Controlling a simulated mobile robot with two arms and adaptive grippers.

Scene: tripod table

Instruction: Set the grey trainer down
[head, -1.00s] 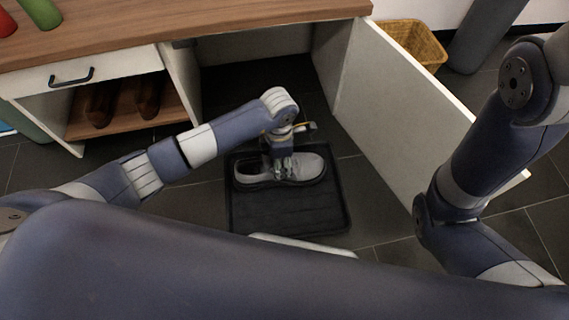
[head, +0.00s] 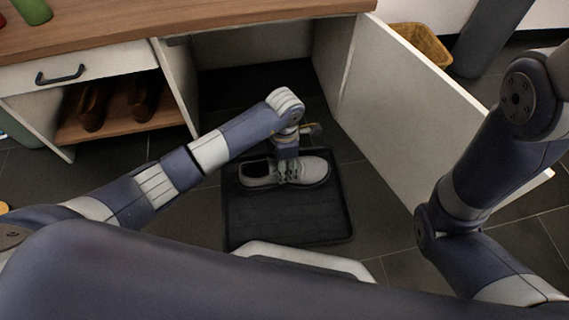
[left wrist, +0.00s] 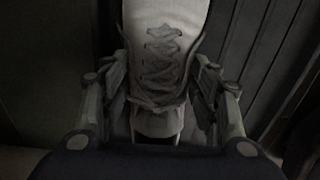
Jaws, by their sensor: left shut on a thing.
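The grey trainer (head: 312,170) is at the back of the black tray (head: 290,228) on the floor, its toe to the right. It looks level, but I cannot tell whether its sole touches the tray. My left gripper (head: 288,172) comes down from above and is shut on the trainer around its laced middle. In the left wrist view the laced upper of the trainer (left wrist: 165,50) lies between the two fingers of my left gripper (left wrist: 160,105). The fingers hide part of its sides. My right gripper is out of view; only my right arm shows.
A cabinet with a wooden top (head: 180,32) stands behind, with brown shoes (head: 143,100) on its shelf (head: 125,120). A white panel (head: 430,110) stands to the right of the tray. A wicker basket (head: 422,45) is beyond it. The front of the tray is bare.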

